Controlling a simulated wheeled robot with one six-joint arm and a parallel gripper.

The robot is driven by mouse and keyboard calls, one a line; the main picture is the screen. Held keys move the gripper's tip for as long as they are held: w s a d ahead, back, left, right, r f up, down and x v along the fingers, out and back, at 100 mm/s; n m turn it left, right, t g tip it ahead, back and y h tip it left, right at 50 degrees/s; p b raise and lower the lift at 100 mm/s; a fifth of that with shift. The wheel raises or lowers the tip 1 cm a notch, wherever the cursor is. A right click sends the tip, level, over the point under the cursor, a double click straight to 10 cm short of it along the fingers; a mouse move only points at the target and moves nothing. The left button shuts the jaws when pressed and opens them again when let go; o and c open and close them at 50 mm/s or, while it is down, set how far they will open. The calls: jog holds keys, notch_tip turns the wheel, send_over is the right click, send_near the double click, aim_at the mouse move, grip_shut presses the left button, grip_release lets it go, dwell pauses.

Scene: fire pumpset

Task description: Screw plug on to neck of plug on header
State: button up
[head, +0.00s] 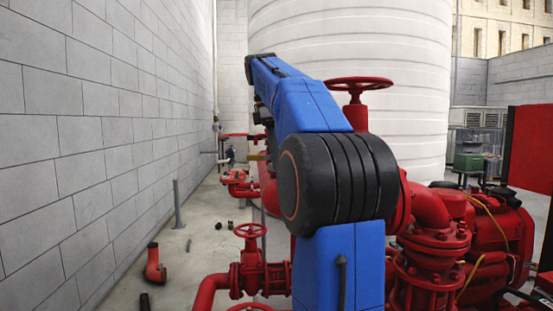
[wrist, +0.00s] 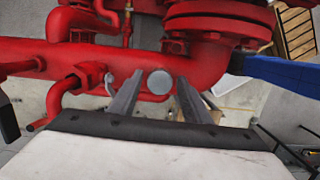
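In the wrist view, my gripper (wrist: 160,88) points at a thick red horizontal header pipe (wrist: 40,58). Its two grey fingers are spread apart. A round, flat, pale grey disc (wrist: 159,82) shows between the fingertips, against the lower part of the header. A gap shows on each side of it, with no finger visibly touching it. I cannot tell whether this disc is the plug or the open end of the neck. No other plug can be made out. In the head view, my blue arm hides the gripper and most of the header.
A flanged red pipe (wrist: 205,50) rises right of the disc, and a red branch pipe (wrist: 75,85) is at left. In the head view, a red handwheel valve (head: 250,265) stands low, near a block wall (head: 90,130). Small dark items lie on the floor between.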

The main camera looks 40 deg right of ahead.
jog(key=n, duration=0.3)
jog(key=shift+t, duration=0.3)
jog(key=n, duration=0.4)
jog(key=shift+t, duration=0.3)
jog(key=n, duration=0.6)
jog(key=shift+n+t, duration=0.4)
grip_shut()
jog(key=m, duration=0.4)
jog(key=shift+m+g, duration=0.3)
